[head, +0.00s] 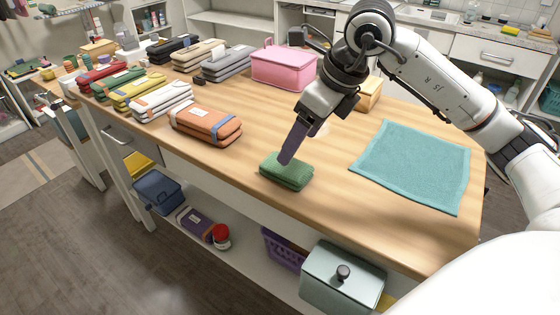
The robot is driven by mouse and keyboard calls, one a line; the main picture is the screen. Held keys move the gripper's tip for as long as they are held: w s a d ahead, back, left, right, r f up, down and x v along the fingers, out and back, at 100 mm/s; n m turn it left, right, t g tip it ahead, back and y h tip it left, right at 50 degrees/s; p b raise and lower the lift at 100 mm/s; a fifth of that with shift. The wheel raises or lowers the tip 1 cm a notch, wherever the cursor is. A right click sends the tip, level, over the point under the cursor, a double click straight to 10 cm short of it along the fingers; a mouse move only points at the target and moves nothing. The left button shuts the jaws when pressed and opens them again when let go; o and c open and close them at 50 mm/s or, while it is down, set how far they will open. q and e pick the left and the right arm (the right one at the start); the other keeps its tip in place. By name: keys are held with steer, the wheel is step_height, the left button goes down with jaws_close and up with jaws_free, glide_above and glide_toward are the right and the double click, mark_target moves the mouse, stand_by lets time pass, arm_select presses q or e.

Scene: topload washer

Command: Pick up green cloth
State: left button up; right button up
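The green cloth (288,173) is a small folded pad lying on the wooden table (335,215) near its front edge. My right gripper (285,160) comes in from the right and points down at it. Its dark fingers overlap the top back edge of the cloth in the head view. The fingers line up one behind the other, so I cannot tell the gap between them or whether they touch or hold the cloth. My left gripper is not in view.
A flat teal towel (415,165) lies to the right. A pink box (284,68) stands behind. An orange folded case (207,122) and several other folded cases lie to the left. A lidded pale green bin (342,275) stands below the table's front edge.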

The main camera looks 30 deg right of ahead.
mark_target(289, 165)
steer(key=x, duration=0.8)
steer(key=shift+s+f+p, duration=0.2)
steer(key=shift+f+p, duration=0.1)
steer(key=shift+p, duration=0.1)
steer(key=c, duration=1.1)
steer(key=shift+r, duration=5.05)
